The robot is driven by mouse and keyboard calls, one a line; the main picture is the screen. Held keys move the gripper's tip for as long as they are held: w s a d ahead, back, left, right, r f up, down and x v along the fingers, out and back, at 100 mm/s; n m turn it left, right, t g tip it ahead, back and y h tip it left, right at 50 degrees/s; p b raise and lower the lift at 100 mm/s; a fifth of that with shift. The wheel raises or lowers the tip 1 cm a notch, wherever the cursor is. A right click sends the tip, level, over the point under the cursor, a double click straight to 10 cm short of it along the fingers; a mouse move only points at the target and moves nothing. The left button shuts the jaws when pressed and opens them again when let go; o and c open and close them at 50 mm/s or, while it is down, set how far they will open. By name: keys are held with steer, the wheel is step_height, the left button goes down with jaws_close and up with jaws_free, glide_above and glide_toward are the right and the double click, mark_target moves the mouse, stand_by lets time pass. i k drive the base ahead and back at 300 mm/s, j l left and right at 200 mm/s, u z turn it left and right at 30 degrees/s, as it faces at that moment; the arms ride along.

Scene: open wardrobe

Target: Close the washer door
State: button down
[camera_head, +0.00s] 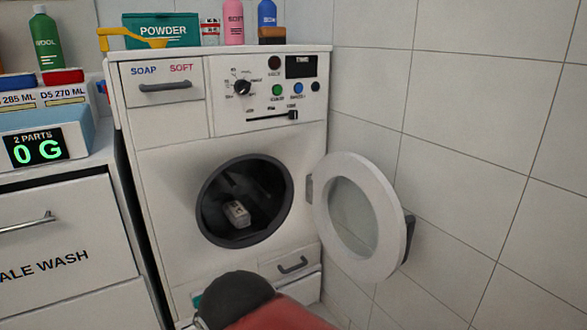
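The washer (160,190) is a white front loader standing against the tiled wall. Its round door (388,215), a white ring with a glass pane, stands wide open on a hinge at the right of the opening. A dark handle (408,238) sits on the door's free right edge. The dark drum opening (243,200) is exposed, and a small light-coloured item (237,213) lies inside. A dark rounded part with a red section, probably of my arm, shows at the bottom centre, left of the door and apart from it in the picture. My gripper's fingers are not visible.
A tiled wall (490,150) stands close to the right of the open door. A white cabinet (60,235) with a scale display (40,149) stands to the left. A powder box (160,30), a pink bottle (233,22) and a blue bottle (267,14) stand on the washer.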

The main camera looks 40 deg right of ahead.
mark_target(394, 245)
steer(key=z, duration=0.8)
